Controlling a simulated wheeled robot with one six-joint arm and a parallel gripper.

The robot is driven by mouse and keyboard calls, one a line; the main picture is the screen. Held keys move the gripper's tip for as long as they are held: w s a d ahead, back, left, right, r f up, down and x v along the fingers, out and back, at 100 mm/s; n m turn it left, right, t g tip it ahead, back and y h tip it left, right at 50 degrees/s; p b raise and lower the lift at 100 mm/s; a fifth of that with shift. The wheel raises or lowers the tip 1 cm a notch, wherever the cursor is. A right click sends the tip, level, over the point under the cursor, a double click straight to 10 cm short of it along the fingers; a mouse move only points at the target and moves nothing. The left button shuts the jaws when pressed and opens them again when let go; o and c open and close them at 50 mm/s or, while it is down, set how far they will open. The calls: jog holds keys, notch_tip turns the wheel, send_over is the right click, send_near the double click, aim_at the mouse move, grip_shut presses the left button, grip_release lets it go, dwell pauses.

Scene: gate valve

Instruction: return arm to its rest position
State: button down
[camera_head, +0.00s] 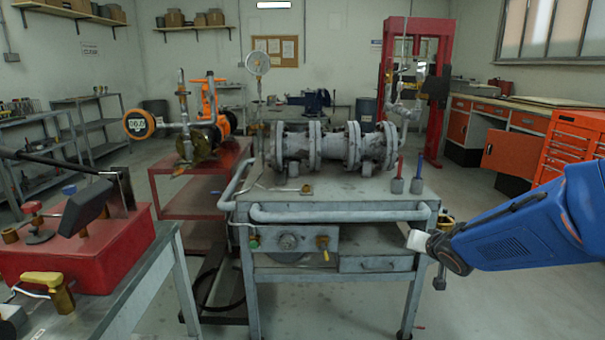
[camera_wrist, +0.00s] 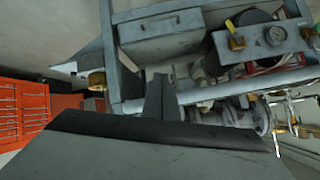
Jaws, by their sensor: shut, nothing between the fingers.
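My blue arm (camera_head: 515,235) reaches in from the right edge in the head view, to the right of the grey workbench (camera_head: 340,214). Its near-white end piece (camera_head: 418,240) is close to the bench's right front leg; I cannot tell the exact gap. In the wrist view, which shows the room upside down, my gripper (camera_wrist: 160,84) appears as a narrow grey shape in front of the bench, shut and empty. The gate valve assembly (camera_head: 325,146), grey flanged pipework, sits on the bench. My gripper is apart from it.
A red box with a lever (camera_head: 75,255) stands on a table at left. A red cart (camera_head: 200,168) is behind the bench. A red press frame (camera_head: 434,90) and orange drawers (camera_head: 573,145) stand at right; the drawers also show in the wrist view (camera_wrist: 22,112). Floor shows right of the bench.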

jog(key=s+d+r+g+h, duration=0.1)
jog(key=s+r, duration=0.1)
jog(key=s, duration=0.6)
jog(key=s+d+r+g+h, duration=0.1)
jog(key=s+r+g+h, duration=0.1)
jog(key=s, duration=0.6)
jog(key=s+a+f+n+g+y, duration=0.1)
jog(key=s+a+n+g, duration=0.15)
jog(key=s, duration=0.65)
jog(key=s+a+f+n+g+y, duration=0.1)
jog(key=s+a+y, duration=0.15)
jog(key=s, duration=0.75)
jog(key=w+d+f+n+t+h, duration=0.2)
jog(key=w+t, duration=0.1)
jog(key=w, duration=1.3)
jog(key=n+t+y, duration=0.6)
jog(key=n+y, duration=0.2)
jog(key=y, duration=0.2)
send_near(327, 257)
jog(key=shift+m, duration=0.25)
jog(key=x, duration=0.6)
jog(key=shift+w+a, duration=0.1)
jog(key=shift+w, duration=0.05)
